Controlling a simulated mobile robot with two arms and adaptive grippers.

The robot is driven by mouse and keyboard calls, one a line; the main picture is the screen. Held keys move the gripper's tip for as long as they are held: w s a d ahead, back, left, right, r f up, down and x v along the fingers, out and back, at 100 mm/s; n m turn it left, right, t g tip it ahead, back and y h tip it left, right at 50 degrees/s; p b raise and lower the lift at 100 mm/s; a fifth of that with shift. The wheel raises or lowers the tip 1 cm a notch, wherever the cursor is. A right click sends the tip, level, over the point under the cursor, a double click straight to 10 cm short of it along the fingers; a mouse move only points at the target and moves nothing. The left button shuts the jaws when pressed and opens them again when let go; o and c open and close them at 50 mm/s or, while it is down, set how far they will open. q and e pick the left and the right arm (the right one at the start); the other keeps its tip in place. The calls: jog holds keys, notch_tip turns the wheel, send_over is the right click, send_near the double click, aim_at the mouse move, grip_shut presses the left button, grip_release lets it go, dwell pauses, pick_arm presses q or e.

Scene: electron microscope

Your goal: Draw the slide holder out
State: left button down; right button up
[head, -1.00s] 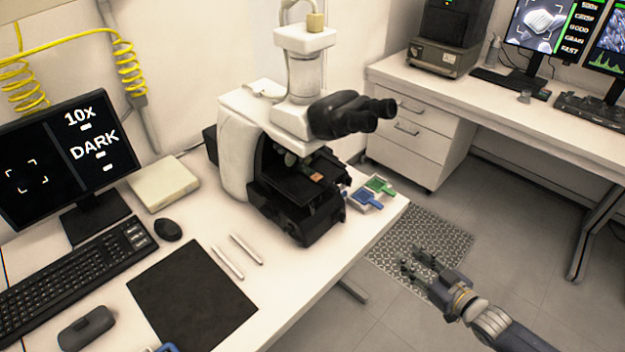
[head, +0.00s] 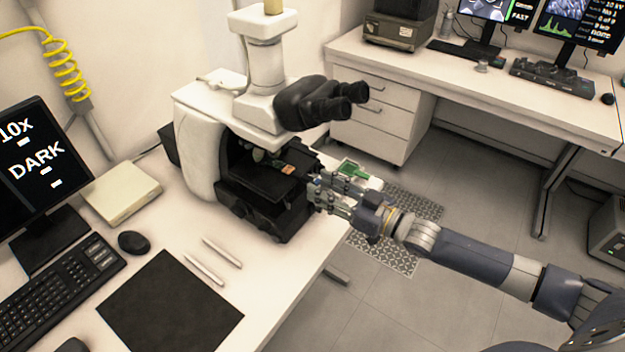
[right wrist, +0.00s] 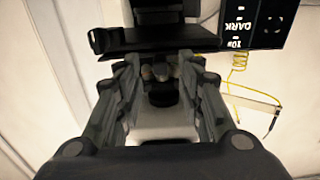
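The microscope (head: 205,150) stands on the white bench with its black stage (head: 262,180) facing right. A small orange slide (head: 288,169) lies on the stage; the outline of a holder around it is too dark to make out. My right gripper (head: 314,188) is at the stage's right side, fingers pointing left at it, and hides that edge. In the right wrist view its two fingers (right wrist: 160,70) stand apart, with a dark flat plate (right wrist: 165,40) across and beyond their tips. No grip on anything shows. My left gripper is out of view.
A green-handled piece (head: 352,169) lies on a pale tray just behind my right gripper. Two pale rods (head: 212,262), a black mat (head: 170,305), a mouse (head: 133,242) and a keyboard (head: 60,285) lie on the bench. Binocular eyepieces (head: 322,102) overhang the stage.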

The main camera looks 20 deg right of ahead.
jog(key=shift+x, duration=1.8)
jog(key=shift+c, duration=0.6)
grip_shut()
